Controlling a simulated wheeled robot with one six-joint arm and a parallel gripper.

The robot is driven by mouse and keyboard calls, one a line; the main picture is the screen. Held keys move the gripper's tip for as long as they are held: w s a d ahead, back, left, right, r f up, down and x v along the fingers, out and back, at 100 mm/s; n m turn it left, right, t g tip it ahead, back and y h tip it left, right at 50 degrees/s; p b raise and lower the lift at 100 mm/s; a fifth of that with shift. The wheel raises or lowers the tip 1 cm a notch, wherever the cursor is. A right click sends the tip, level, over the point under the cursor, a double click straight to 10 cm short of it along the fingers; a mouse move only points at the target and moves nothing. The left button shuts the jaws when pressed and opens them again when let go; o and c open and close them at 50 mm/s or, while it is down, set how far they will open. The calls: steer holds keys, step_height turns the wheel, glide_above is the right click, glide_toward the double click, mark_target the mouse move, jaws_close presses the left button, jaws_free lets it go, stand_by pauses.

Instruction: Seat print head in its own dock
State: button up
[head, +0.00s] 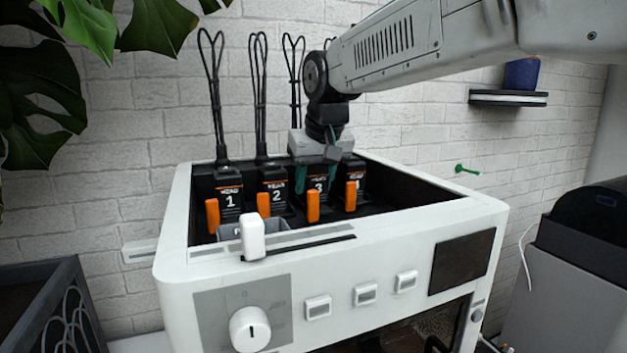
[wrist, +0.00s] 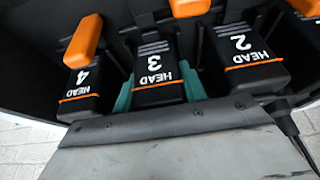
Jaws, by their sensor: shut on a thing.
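Print head 3 (head: 318,186) is a black block with an orange stripe, standing in the row inside the white printer (head: 180,262). My gripper (head: 316,176) reaches down from above, its teal fingers shut on both sides of head 3. In the wrist view head 3 (wrist: 158,78) lies between the teal fingers (wrist: 158,92). Head 1 (head: 229,198), head 2 (head: 272,190) and head 4 (head: 356,182) stand beside it. The base of head 3 is hidden, so I cannot tell how deep it sits. An orange lever (head: 313,207) stands in front of head 3.
Other orange levers (head: 212,216) front the neighbouring heads closely. Black looped cables (head: 215,90) rise behind the heads. A white handle (head: 252,236) and a grey tray (head: 230,232) are at the printer's front rim. The bay's right end is clear. A brick wall is behind.

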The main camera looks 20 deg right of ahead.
steer(key=o, duration=1.2)
steer(key=v, duration=0.7)
steer(key=shift+s+r, duration=0.25)
steer(key=shift+r, duration=0.1)
